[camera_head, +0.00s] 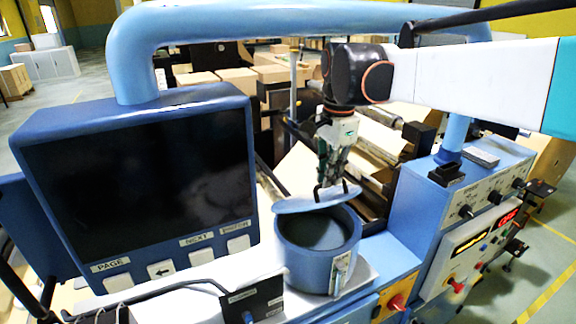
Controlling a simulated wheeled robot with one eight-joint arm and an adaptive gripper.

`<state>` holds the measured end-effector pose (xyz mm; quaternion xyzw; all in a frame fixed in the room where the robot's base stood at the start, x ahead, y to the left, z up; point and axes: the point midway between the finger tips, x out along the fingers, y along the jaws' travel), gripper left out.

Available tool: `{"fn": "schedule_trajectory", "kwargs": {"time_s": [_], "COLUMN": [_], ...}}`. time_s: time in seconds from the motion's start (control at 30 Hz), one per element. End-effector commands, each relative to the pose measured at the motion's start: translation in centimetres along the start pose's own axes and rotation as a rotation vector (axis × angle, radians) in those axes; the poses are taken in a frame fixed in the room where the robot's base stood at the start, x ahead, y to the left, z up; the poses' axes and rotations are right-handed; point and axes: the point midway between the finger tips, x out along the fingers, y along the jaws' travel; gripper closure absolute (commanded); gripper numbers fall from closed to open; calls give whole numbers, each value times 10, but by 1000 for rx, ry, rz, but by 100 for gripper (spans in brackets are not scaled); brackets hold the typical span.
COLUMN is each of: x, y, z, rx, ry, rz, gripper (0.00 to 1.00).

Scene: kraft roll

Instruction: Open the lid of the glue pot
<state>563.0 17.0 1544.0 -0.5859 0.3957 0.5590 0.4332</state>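The glue pot (316,262) is a round blue pot on a light plate at the front of the machine. Its blue lid (290,206) is raised and tilted above the back of the rim, so the dark inside of the pot shows. My gripper (322,188) points down from above, with its fingertips at the dark handle on top of the lid. The fingertips and handle overlap in this view, so whether the fingers are closed on the handle is unclear.
A large dark screen (140,185) with buttons stands left of the pot. A blue control box (455,215) with knobs and red digits stands to the right. A thick blue tube frame (290,20) arches overhead. Rollers and brown paper lie behind. A small black switch box (252,300) is in front.

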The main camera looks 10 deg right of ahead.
Motion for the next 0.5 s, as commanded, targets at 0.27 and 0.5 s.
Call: {"fn": "schedule_trajectory", "kwargs": {"time_s": [0.27, 0.5], "x": [2, 1], "y": [-3, -3], "z": [1, 1], "rx": [-2, -2], "ry": [-1, -1], "rz": [-7, -6], "gripper": [70, 70]}}
